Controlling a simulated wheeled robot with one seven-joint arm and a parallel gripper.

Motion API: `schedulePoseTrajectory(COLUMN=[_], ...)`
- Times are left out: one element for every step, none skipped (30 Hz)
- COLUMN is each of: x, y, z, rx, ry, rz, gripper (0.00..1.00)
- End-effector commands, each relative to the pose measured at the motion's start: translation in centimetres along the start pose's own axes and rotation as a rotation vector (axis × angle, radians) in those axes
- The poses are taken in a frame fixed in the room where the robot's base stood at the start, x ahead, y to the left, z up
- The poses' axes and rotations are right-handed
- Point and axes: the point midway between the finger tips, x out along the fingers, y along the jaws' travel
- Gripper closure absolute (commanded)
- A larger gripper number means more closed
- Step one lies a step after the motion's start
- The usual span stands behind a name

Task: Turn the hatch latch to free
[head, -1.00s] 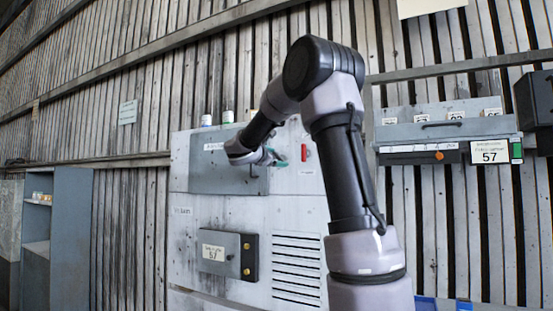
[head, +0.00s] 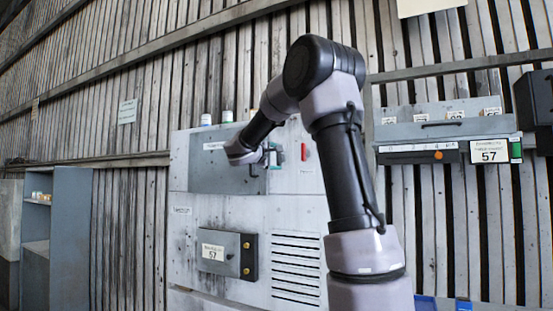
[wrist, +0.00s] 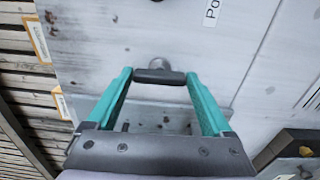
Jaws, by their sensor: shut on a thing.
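The hatch (head: 205,172) is a blue-grey panel on the upper left of the pale housing in the head view. The latch (wrist: 160,76) is a dark bar on a round metal hub in the wrist view. My gripper (wrist: 158,75) has teal fingers, one at each end of the bar, and is shut on it. The bar lies crosswise between the fingertips in the wrist view. In the head view my gripper (head: 272,157) is at the hatch's right edge, small and partly hidden by my wrist. The latch cannot be made out there.
A red handle (head: 304,151) is just right of my gripper. Below are a grey box marked 57 (head: 226,253) and a slotted vent (head: 296,266). Canisters (head: 227,116) stand on the housing's top. A control unit (head: 445,130) hangs at the right.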

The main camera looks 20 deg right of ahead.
Motion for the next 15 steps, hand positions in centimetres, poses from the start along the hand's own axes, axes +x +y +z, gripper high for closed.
schedulePoseTrajectory(x=[-0.04, -0.04, -0.04, -0.04, -0.04, -0.04, -0.03, -0.03, -0.03, -0.03, -0.03, -0.03, -0.03, -0.04, -0.03], y=[-0.18, -0.18, -0.19, -0.19, -0.2, -0.2, -0.2, -0.21, -0.21, -0.21, -0.22, -0.22, -0.22, -0.22, -0.23], z=[-0.03, -0.03, -0.03, -0.03, -0.03, -0.03, -0.03, -0.03, -0.03, -0.03, -0.03, -0.02, -0.02, -0.02, -0.02], rx=[0.01, 0.016, 0.024, 0.029, 0.033, 0.036, 0.038, 0.04, 0.041, 0.042, 0.042, 0.043, 0.043, 0.043, 0.043], ry=[0.0, 0.0, 0.0, 0.0, 0.0, 0.0, 0.0, 0.0, 0.0, 0.0, 0.0, 0.0, -0.001, 0.0, -0.001], rz=[-0.003, -0.003, -0.003, -0.003, -0.003, -0.003, -0.003, -0.003, -0.003, -0.003, -0.004, -0.004, -0.004, -0.004, -0.004], gripper=[0.71, 0.71, 0.71, 0.71, 0.71, 0.71, 0.71, 0.71, 0.71, 0.71, 0.71, 0.71, 0.71, 0.71, 0.71])
